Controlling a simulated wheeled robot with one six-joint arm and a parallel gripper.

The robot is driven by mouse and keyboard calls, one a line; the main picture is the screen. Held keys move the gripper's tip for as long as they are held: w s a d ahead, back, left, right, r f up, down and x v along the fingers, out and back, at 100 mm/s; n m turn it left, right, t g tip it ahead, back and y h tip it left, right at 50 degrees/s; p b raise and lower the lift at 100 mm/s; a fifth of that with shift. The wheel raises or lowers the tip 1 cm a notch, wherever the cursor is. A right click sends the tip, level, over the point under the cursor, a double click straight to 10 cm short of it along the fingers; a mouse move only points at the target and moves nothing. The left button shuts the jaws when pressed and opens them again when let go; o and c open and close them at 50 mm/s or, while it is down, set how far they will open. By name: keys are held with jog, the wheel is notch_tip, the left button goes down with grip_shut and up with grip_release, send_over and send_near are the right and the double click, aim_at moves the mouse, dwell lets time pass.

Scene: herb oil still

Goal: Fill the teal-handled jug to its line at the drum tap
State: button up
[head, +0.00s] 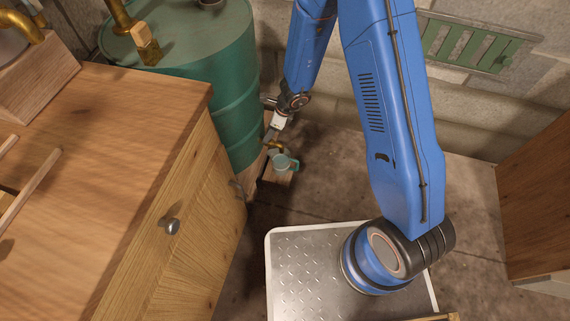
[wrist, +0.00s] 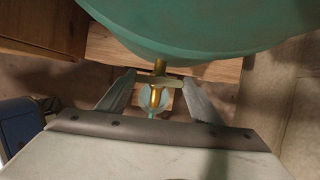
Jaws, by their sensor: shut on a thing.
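The drum (head: 235,85) is large and green, with a brass tap (head: 275,145) low on its side. The jug (head: 281,164) is small and pale, with a teal handle at its right. It stands upright under the tap on a low wooden block. My gripper (head: 271,134) is at the tap, above the jug. In the wrist view its fingers (wrist: 158,83) are shut on the two ends of the tap's crossbar handle (wrist: 172,81). The jug (wrist: 146,101) shows below the spout, partly hidden by it. Its line and water level are too small to make out.
A wooden cabinet (head: 190,190) with a round knob stands at the left, close to the drum. My arm passes in front of the block wall (head: 470,110). Another wooden cabinet (head: 535,200) stands at the right. The floor (head: 335,180) right of the jug is clear.

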jog(key=shift+m, duration=0.4)
jog(key=o, duration=1.1)
jog(key=shift+o, duration=0.2)
jog(key=v, duration=1.7)
jog(key=shift+s+r, duration=0.2)
jog(key=shift+s, duration=0.1)
